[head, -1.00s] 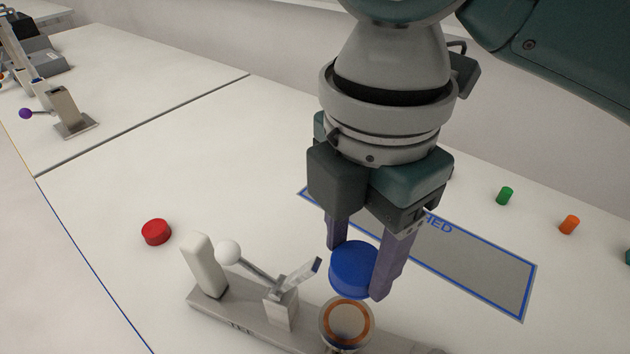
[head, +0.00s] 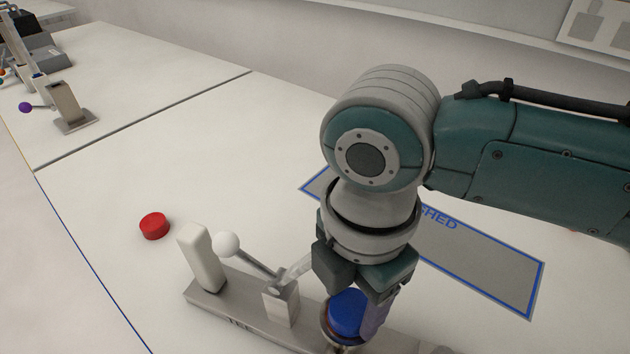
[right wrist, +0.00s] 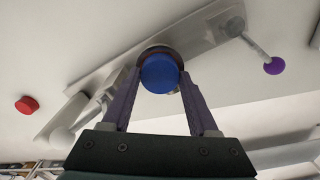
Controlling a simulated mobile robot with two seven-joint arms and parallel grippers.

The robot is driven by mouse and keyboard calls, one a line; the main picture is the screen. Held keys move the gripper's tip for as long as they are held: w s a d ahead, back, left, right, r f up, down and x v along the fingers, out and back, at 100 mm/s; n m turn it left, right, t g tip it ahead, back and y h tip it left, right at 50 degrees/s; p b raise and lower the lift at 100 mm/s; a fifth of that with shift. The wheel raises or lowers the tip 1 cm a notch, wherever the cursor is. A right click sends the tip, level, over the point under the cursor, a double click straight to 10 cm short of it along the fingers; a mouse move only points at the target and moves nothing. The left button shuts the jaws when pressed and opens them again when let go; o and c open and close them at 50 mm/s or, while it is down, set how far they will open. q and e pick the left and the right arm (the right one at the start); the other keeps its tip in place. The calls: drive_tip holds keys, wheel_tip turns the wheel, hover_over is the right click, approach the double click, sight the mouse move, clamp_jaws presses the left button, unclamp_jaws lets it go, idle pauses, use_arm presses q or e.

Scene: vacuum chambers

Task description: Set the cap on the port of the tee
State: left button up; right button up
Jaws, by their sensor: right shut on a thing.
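The blue cap (head: 346,311) is between the fingers of my right gripper (head: 354,318), which is shut on it. It also shows in the right wrist view (right wrist: 160,73), in front of the round port (right wrist: 157,51). The tee (head: 215,309) is a grey bar with a white post and a white-ball lever, at the bottom of the head view. The cap is right over the port (head: 338,343), whose rim shows around its lower side. I cannot tell whether cap and port touch. My left gripper is not in view.
A red cap (head: 154,226) lies on the table left of the tee. A blue-edged grey mat (head: 490,266) lies behind my right arm. A purple-ball lever (head: 64,108) stands on the far left table. The table between is clear.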

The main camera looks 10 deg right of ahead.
sight(350, 307)
drive_tip(key=o, duration=1.3)
drive_tip(key=shift+f, duration=0.1)
drive_tip(key=shift+r, duration=0.45)
wheel_tip(350, 307, up, 12)
drive_tip(key=f+p, duration=0.1)
drive_tip(key=p, duration=0.1)
drive_tip(key=s+a+f+m+t+y, duration=0.25)
drive_tip(key=s+m, duration=0.35)
drive_tip(key=m, duration=0.4)
drive_tip(key=s+d+m+h, duration=0.1)
drive_tip(key=s+d+m, duration=0.2)
drive_tip(key=d+m, duration=0.2)
drive_tip(key=s+d+f+m+t+h, duration=0.1)
drive_tip(key=s+d+m, duration=0.2)
drive_tip(key=d+m, duration=0.2)
drive_tip(key=shift+d, duration=0.95)
